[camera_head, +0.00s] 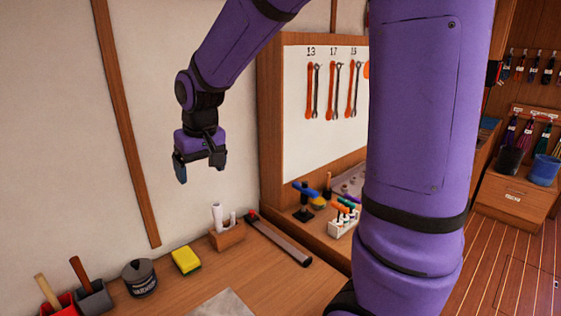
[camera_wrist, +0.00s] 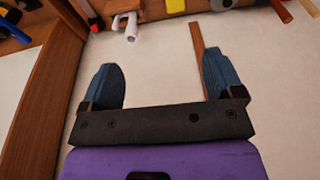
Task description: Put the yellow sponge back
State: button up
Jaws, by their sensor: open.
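A yellow sponge (camera_head: 186,260) with a darker green underside lies on the wooden workbench (camera_head: 165,297), between a dark round jar and a wooden block. A yellow piece at the top edge of the wrist view (camera_wrist: 176,5) looks like the same sponge, cut off by the frame. My gripper (camera_head: 200,168) hangs in the air above and behind the bench, well above the sponge, with its fingers pointing down. In the wrist view its two blue fingers (camera_wrist: 160,80) are wide apart with nothing between them.
The dark jar (camera_head: 139,278), red bin (camera_head: 62,306) and grey bin (camera_head: 94,297) stand left of the sponge. The wooden block (camera_head: 227,236) with white tubes and a long bar tool (camera_head: 280,240) are to its right. A grey plate (camera_head: 226,303) lies in front. A wrench board (camera_head: 325,110) stands right.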

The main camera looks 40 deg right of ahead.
jog(key=s+d+r+t, duration=0.1)
jog(key=s+r, duration=0.3)
jog(key=s, duration=0.7)
jog(key=s+d+r+t, duration=0.1)
jog(key=s+r, duration=0.3)
jog(key=s, duration=0.8)
jog(key=shift+d+t, duration=0.4)
jog(key=shift+d, duration=0.05)
jog(key=shift+r, duration=0.1)
